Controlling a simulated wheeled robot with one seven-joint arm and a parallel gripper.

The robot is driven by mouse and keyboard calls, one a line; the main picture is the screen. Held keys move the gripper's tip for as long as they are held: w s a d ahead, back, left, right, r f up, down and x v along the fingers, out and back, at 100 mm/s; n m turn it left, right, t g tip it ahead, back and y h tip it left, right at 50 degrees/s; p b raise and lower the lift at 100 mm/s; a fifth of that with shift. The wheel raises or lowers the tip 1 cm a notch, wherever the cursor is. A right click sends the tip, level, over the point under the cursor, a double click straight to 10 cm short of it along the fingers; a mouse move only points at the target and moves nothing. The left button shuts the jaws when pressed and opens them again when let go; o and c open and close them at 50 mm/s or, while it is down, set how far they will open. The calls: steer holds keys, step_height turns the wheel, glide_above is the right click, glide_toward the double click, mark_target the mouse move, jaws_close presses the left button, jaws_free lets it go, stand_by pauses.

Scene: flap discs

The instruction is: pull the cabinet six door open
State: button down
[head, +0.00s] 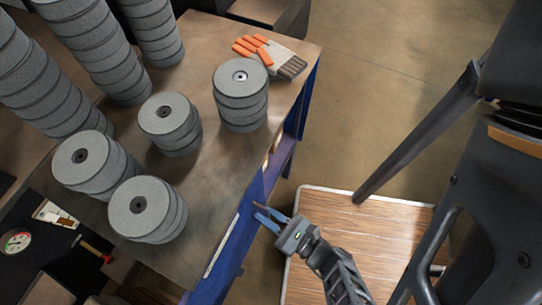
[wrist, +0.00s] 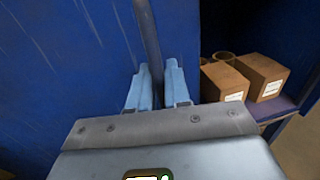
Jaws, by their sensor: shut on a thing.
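My gripper (head: 268,218) is at the blue cabinet front (head: 232,245) below the worktop edge in the head view. In the wrist view its two light-blue fingers (wrist: 158,82) are shut on a dark, upright bar handle (wrist: 148,30), one finger on each side. The handle is in front of a scratched blue door panel (wrist: 65,70), which fills the left of the wrist view. To the right of the panel is an open shelf space. No door number shows, and I cannot tell how far the door stands open.
Cardboard boxes (wrist: 258,75) stand on the shelf right of the door. A wooden-topped platform (head: 365,235) and a black chair-like frame (head: 440,130) are on the right.

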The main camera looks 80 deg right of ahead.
steer(key=c, duration=1.3)
jaws_free()
steer(key=b+v, duration=0.1)
steer(key=v, duration=0.7)
steer(key=shift+b, duration=0.3)
steer(key=shift+w, duration=0.1)
